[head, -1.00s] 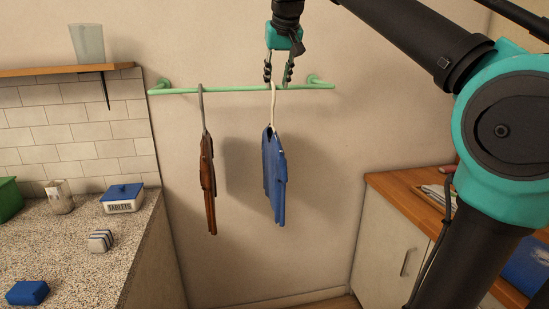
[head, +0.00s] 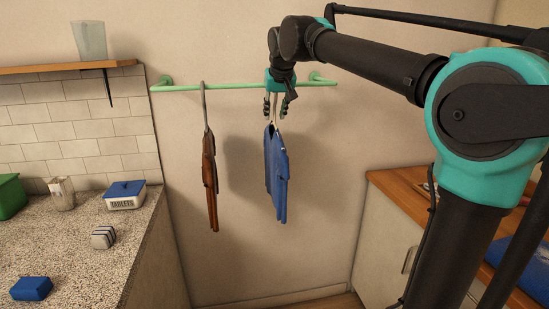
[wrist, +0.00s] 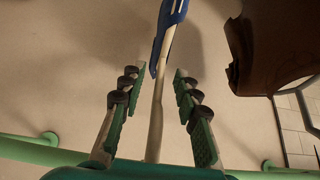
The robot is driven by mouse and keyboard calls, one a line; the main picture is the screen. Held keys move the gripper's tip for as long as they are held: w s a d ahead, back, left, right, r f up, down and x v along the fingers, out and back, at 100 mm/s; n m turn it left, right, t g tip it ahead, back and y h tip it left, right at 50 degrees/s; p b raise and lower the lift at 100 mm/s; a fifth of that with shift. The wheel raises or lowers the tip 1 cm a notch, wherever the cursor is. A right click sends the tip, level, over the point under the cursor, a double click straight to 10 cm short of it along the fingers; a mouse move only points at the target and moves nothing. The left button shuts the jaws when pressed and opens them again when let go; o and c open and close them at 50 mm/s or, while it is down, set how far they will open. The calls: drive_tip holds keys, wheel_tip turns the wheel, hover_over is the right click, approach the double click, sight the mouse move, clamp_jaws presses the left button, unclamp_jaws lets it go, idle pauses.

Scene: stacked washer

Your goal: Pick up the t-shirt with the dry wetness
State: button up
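A blue t-shirt (head: 277,175) hangs on a light hanger (wrist: 155,115) from the green rail (head: 240,86). A brown t-shirt (head: 209,180) hangs on a grey hanger (head: 205,108) to its left. Neither shirt visibly shows whether it is wet or dry. My gripper (head: 276,112) is open, pointing down just above the blue shirt. In the wrist view, the light hanger's stem passes between my two spread fingers, with gaps on both sides. The blue shirt (wrist: 174,25) lies beyond the fingertips, mostly cut off by the frame. The brown shirt (wrist: 265,55) is at the right.
A speckled counter (head: 75,250) on the left holds a tablets box (head: 125,196), a jar (head: 61,194) and small blocks. A shelf (head: 60,70) with a glass (head: 89,41) is above. A wood-topped cabinet (head: 390,225) stands right. The wall space between is free.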

drive_tip(key=shift+x, duration=0.75)
drive_tip(key=shift+c, duration=0.3)
clamp_jaws()
